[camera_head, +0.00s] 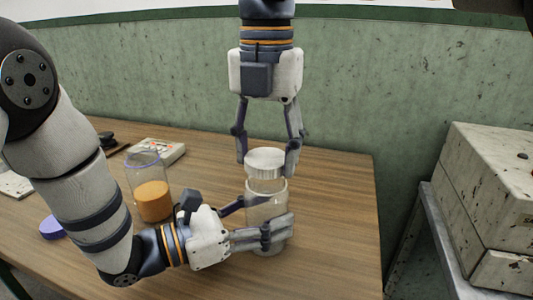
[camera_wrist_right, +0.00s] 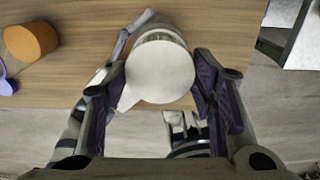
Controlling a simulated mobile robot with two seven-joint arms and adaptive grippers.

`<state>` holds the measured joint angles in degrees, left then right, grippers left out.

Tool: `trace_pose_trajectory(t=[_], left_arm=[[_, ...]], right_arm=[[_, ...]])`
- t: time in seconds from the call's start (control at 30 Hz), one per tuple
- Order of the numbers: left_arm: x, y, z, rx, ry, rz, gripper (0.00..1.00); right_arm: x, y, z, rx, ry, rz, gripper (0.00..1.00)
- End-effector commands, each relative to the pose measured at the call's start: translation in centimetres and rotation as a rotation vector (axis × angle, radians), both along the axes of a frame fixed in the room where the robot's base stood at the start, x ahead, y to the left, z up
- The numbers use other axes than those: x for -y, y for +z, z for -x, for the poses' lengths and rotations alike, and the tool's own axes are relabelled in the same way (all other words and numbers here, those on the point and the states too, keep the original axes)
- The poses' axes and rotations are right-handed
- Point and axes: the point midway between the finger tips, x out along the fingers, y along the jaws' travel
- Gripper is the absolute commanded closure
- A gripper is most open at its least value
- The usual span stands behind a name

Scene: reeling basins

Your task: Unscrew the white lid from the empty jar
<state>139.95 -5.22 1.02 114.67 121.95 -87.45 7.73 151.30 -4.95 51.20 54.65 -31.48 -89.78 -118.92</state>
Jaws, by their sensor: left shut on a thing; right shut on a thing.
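The clear, empty jar (camera_head: 266,210) stands upright on the wooden table. My right gripper (camera_head: 267,163) points down from above and is shut on the lid, one finger on each side. In the right wrist view the round lid (camera_wrist_right: 160,72) lies between the finger pads, with the jar's clear edge (camera_wrist_right: 160,33) showing behind it.
A clear jar with orange powder (camera_head: 153,198) stands left of my left gripper, with a purple lid (camera_head: 51,227) nearby. A pale device with buttons (camera_head: 158,152) lies farther back. Speckled boxes (camera_head: 485,200) stand on a metal stand beyond the table's right edge. The green wall is behind.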

Motion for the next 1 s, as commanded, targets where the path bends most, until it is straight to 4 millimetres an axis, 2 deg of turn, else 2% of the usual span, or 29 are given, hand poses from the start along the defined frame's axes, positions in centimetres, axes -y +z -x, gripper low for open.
trace_pose_trajectory(t=[0.27,0.5,0.77,0.8,0.87,1.0], left_arm=[[0.0,0.0,0.0,0.000,0.000,0.000,1.00],[0.0,0.0,0.0,0.000,0.000,0.000,1.00],[0.0,0.0,0.0,0.000,0.000,0.000,1.00],[0.0,0.0,0.0,0.000,0.000,0.000,0.35],[0.0,0.0,0.0,0.000,0.000,0.000,0.21],[0.0,0.0,0.0,0.000,0.000,0.000,0.20]], right_arm=[[0.0,0.2,0.0,0.000,0.000,0.000,0.82],[-0.1,3.6,-0.1,0.002,-0.001,0.000,0.82],[0.0,4.0,0.0,0.000,0.000,0.000,0.82],[0.0,4.0,0.0,0.000,0.000,0.000,0.82],[0.0,4.0,0.0,0.000,0.000,0.000,0.82],[0.0,4.0,0.0,0.000,0.000,0.000,0.82]])
